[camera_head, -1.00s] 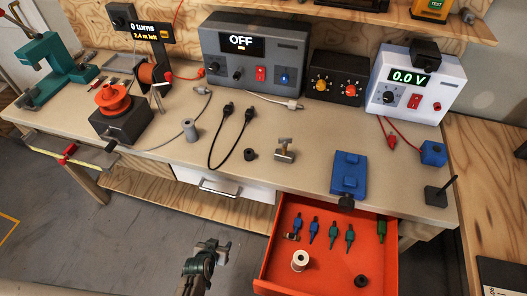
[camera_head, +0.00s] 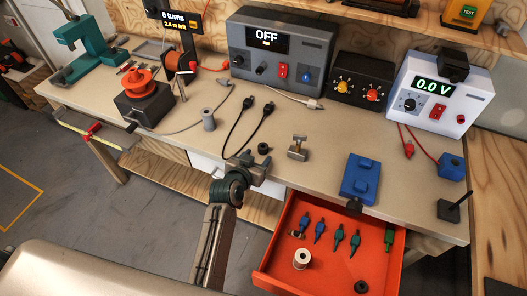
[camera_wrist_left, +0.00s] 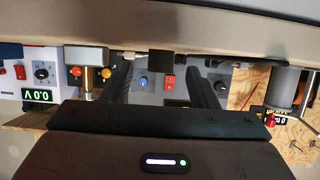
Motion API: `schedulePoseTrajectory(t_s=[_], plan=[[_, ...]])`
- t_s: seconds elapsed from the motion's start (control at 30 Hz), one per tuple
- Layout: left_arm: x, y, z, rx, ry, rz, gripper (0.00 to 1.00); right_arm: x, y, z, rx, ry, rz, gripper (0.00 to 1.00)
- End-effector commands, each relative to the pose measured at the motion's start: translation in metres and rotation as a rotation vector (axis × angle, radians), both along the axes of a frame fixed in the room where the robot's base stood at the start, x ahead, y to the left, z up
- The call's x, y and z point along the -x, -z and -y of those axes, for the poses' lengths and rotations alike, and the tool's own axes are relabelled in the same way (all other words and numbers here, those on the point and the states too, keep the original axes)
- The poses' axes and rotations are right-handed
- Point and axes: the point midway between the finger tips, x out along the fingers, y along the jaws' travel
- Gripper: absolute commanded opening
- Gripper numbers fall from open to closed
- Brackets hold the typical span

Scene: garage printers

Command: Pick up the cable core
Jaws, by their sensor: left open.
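A short black core (camera_head: 264,148), likely the cable core, stands on the bench between a black cable and a brass-and-grey fitting (camera_head: 298,148). In the left wrist view the black core (camera_wrist_left: 160,64) shows between my finger lines. A taller grey cylinder (camera_head: 208,119) stands further left; it is at the right of the wrist view (camera_wrist_left: 287,82). My left gripper (camera_head: 251,167) is at the bench's front edge, just in front of the black core. It is open and empty, its fingers (camera_wrist_left: 160,76) apart. My right gripper is not in view.
An open red drawer (camera_head: 262,278) with several screwdriver-like tools, a white spool (camera_head: 302,259) and a dark ring (camera_head: 361,286) juts out at right. A blue block (camera_head: 360,180) lies on the bench. Power units (camera_head: 278,50) stand behind. A winder (camera_head: 143,98) is at left.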

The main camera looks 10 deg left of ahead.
Motion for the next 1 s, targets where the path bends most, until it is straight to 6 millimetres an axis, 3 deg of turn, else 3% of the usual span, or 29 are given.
schedulePoseTrajectory(t_s=[0.3,0.67,0.93,1.0], plan=[[-0.041,0.011,0.007,-0.001,0.0,0.001,0.53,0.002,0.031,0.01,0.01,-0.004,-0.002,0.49],[-0.048,0.01,0.008,-0.001,-0.001,-0.001,0.53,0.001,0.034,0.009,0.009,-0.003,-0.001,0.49],[-0.048,0.01,0.008,0.0,0.0,-0.001,0.05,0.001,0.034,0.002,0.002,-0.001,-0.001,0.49],[-0.048,0.01,0.008,0.0,0.0,-0.001,0.05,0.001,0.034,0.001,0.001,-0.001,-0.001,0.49]])
